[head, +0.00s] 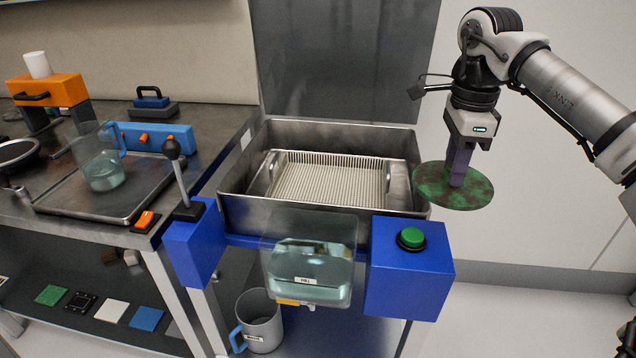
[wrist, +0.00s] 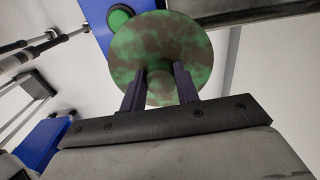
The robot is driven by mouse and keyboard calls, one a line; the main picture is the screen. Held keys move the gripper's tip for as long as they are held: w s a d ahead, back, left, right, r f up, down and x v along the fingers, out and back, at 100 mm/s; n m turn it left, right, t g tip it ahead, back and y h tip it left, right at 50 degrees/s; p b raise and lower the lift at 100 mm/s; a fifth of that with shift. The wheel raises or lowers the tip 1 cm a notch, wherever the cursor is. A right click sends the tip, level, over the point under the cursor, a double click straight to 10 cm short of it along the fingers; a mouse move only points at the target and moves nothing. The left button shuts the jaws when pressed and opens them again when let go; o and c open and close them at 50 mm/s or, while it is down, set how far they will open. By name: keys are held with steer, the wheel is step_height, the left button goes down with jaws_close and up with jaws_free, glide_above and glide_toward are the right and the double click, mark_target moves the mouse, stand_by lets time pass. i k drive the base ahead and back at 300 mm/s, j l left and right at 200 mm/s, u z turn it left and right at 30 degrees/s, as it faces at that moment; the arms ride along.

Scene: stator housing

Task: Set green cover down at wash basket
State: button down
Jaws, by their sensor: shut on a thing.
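The green cover (head: 436,190) is a round disc, mottled green and brown. My gripper (head: 459,178) is shut on it and holds it roughly level in the air, to the right of the wash basin. In the wrist view the cover (wrist: 190,50) shows between the two fingers of my gripper (wrist: 160,88), which close on a raised part at its middle. The wash basket (head: 325,185) is a pale ribbed tray inside the open metal basin. It looks empty. The cover is outside the basin's right wall, above rim height as far as I can tell.
The metal basin (head: 245,208) has its lid (head: 345,60) raised behind. A blue box with a green button (head: 411,238) stands at its front right, a lever (head: 178,175) at its front left. A clear tank (head: 308,265) hangs in front. A workbench (head: 215,120) is at left.

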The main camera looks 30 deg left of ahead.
mark_target(331, 189)
steer(key=i+j, duration=0.1)
steer(key=j, duration=0.25)
steer(key=i+j, duration=0.15)
steer(key=j, duration=0.25)
steer(key=i+j, duration=0.1)
steer(key=j, duration=0.25)
steer(key=i+j, duration=0.15)
steer(key=j, duration=0.2)
